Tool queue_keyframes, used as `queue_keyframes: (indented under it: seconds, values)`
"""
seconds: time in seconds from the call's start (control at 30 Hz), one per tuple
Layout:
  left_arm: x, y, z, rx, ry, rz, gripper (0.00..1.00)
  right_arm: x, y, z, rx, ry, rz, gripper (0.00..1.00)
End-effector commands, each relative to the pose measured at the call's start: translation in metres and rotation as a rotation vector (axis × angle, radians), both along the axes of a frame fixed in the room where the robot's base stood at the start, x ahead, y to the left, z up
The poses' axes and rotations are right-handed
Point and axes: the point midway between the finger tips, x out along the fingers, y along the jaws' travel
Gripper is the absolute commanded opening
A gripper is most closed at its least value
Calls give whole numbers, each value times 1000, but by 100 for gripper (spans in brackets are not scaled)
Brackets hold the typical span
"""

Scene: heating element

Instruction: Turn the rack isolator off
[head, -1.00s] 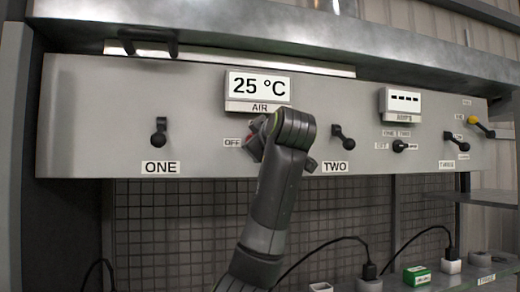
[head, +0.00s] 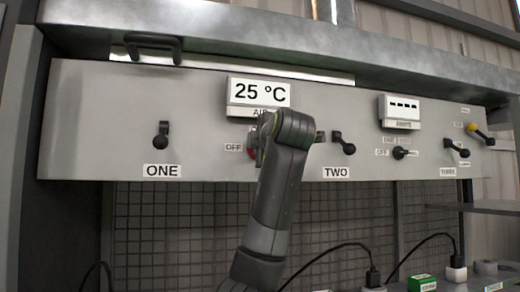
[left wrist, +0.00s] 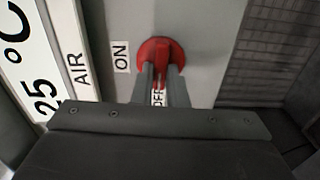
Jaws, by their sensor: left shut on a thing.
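The rack isolator is a red rotary switch (left wrist: 160,48) on the grey panel, under the AIR display. In the left wrist view its red handle lies between the two fingers of my left gripper (left wrist: 160,76), which is shut on it. The handle points toward the OFF label (left wrist: 158,97), partly hidden by the fingers, and away from the line of the ON label (left wrist: 121,56). My right gripper is not in view.
The display (head: 259,93) reads 25 °C. Black levers ONE (head: 161,137) and TWO (head: 344,145) flank the switch. A small selector (head: 400,153), lever THREE (head: 459,149) and a yellow-hubbed lever (head: 480,134) are farther right. Plugs and cables are below.

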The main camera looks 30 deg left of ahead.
Motion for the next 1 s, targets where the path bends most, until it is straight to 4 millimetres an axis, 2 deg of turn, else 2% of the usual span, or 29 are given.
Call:
queue_keyframes:
  seconds: [0.63,0.67,0.8,1.0]
  values:
    - [0,0,-1,-37,-38,0,0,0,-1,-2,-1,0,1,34]
    - [0,0,-1,-37,-38,0,14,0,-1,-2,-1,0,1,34]
    - [0,0,-1,-36,-39,0,32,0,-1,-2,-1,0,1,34]
    - [0,0,-1,-35,-39,0,35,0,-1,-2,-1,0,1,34]
